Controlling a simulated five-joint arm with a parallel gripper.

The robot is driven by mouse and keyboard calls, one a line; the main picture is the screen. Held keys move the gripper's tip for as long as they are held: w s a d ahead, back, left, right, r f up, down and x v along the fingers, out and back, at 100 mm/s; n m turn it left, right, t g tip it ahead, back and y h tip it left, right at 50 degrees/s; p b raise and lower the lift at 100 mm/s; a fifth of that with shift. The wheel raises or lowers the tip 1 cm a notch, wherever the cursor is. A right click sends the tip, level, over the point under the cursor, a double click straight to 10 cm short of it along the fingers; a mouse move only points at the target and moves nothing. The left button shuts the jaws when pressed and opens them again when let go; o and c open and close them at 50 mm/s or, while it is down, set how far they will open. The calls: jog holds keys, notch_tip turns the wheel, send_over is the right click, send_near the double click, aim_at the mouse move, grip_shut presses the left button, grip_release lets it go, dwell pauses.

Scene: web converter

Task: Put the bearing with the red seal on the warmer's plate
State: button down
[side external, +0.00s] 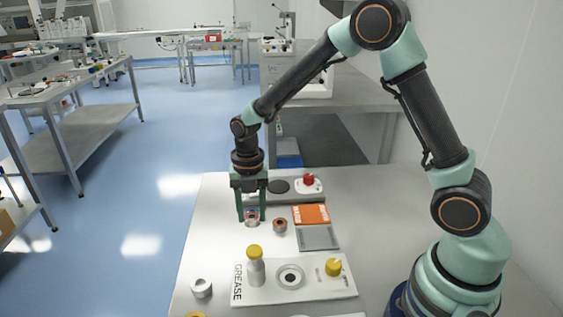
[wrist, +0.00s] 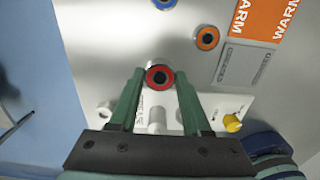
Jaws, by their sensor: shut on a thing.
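The bearing with the red seal (wrist: 159,77) is between the fingertips of my gripper (wrist: 157,80) in the wrist view, its red ring and dark centre facing the camera. In the side view my gripper (side external: 252,213) points straight down, shut on this bearing (side external: 252,216); I cannot tell whether it is clear of the table. An orange mat marked WARM (side external: 311,214) lies to the right, with a grey panel in front of it; the mat also shows in the wrist view (wrist: 270,14). Behind is a grey unit (side external: 312,197) with a dark round plate (side external: 279,187) and a red knob.
A bearing with an orange seal (side external: 280,224) stands just right of my gripper. A blue-sealed one (wrist: 165,3) shows at the wrist view's top edge. In front lies a white GREASE board (side external: 312,290) with a yellow-capped bottle (side external: 256,268) and a yellow knob.

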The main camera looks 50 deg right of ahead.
jog(key=w+d+r+m, duration=0.2)
jog(key=w+d+r, duration=0.5)
jog(key=d, duration=0.1)
notch_tip(320, 180, up, 9)
jog(key=m, duration=0.2)
send_over(278, 186)
notch_tip(278, 186, down, 20)
jog(key=shift+r, duration=0.1)
jog(key=shift+c, duration=1.8)
grip_release()
